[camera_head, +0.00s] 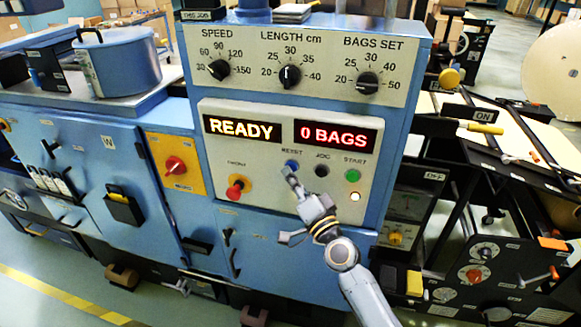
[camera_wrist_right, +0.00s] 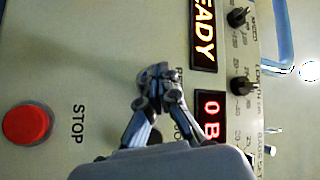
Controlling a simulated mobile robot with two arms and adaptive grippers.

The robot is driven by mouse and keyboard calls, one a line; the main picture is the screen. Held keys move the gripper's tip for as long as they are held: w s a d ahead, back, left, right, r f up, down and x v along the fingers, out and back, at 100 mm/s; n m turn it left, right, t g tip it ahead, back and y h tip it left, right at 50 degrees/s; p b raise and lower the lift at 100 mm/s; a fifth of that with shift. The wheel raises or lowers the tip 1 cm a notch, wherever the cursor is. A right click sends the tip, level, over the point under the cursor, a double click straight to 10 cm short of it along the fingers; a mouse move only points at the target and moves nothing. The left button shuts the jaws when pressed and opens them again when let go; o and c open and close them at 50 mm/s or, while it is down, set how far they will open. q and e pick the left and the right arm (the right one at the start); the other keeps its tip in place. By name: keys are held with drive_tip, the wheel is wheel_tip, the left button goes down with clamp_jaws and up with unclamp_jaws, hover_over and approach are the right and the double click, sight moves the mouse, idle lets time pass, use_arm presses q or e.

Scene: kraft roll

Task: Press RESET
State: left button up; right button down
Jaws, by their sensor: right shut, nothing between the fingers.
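The blue RESET button (camera_head: 291,165) sits on the pale control panel (camera_head: 270,205) below the displays, left of the black JOG button (camera_head: 321,171) and the green START button (camera_head: 352,175). My right gripper (camera_head: 291,176) is shut and empty, its tips at or just below the RESET button. I cannot tell whether they touch it. The left display (camera_head: 242,128) reads READY; the right display (camera_head: 335,136) reads 0 BAGS. My left gripper is not in view.
A small lit lamp (camera_head: 355,196) is below START. Three black dials (camera_head: 289,76) are above the displays. A red rotary switch (camera_head: 175,165) is on a yellow plate at left.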

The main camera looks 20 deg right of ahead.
drive_tip(key=shift+s+a, duration=0.25)
drive_tip(key=shift+s, duration=0.15)
drive_tip(key=shift+s+a+p, duration=0.35)
drive_tip(key=shift+s+a, duration=0.35)
drive_tip(key=shift+s, duration=0.35)
drive_tip(key=shift+s+a+p, duration=0.35)
drive_tip(key=shift+s+a, duration=0.35)
drive_tip(key=shift+s, duration=0.35)
